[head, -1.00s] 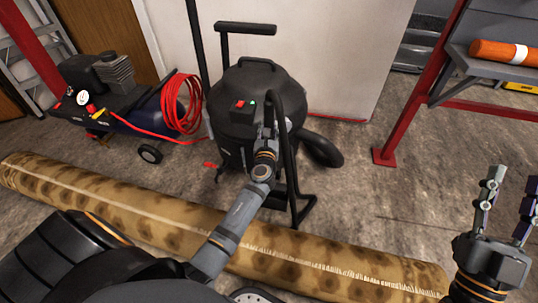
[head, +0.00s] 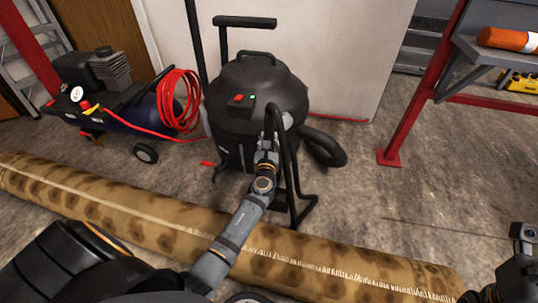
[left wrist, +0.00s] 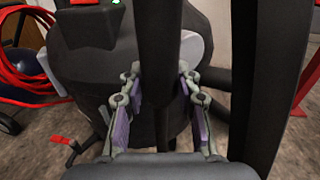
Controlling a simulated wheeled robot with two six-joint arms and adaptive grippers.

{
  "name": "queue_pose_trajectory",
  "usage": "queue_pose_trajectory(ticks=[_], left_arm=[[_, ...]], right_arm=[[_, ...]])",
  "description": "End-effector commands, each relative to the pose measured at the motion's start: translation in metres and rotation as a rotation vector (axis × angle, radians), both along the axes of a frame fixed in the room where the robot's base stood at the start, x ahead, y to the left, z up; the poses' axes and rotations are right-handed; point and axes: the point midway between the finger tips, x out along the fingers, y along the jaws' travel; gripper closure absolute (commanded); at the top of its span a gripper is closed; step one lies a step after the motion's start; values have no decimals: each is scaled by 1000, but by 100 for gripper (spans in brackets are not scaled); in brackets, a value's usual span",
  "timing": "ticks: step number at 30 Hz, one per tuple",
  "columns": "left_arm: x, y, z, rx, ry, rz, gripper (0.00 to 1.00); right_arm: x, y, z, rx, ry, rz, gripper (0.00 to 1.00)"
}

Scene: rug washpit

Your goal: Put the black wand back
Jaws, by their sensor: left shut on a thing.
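The black wand (head: 291,170) is a bent dark tube standing in front of the black drum vacuum (head: 250,75). My left gripper (head: 268,143) is at the wand's upper part, close to the vacuum's front. In the left wrist view the gripper (left wrist: 160,98) has its two fingers on either side of the dark tube (left wrist: 158,60), shut on it. Another thick black tube (left wrist: 254,75) passes on the right there. The wand's lower end is partly hidden in the wrist view. My right gripper (head: 522,238) shows only partly at the lower right edge.
A rolled spotted rug (head: 330,265) lies across the floor in front. A compressor (head: 105,100) with a coiled red hose (head: 180,100) stands left. A red rack post (head: 425,90) and shelf with an orange roll (head: 508,40) are at right.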

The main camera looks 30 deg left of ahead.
Motion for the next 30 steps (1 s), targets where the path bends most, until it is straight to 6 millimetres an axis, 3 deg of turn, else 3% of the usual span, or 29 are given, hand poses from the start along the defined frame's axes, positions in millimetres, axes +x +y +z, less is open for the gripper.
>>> queue_pose_trajectory(ticks=[8,15,26,27,30], left_arm=[[1,0,-8,0,-3,0,100],[0,0,-47,1,-3,0,100],[0,0,-48,0,-3,0,100],[0,0,-48,0,0,0,64],[0,0,-48,0,0,0,50]], right_arm=[[0,0,-8,-1,0,-5,60],[2,3,-41,-13,5,-20,60],[2,3,-40,-11,7,-23,60],[2,3,-39,-11,7,-23,60],[2,3,-38,-11,6,-23,60]])
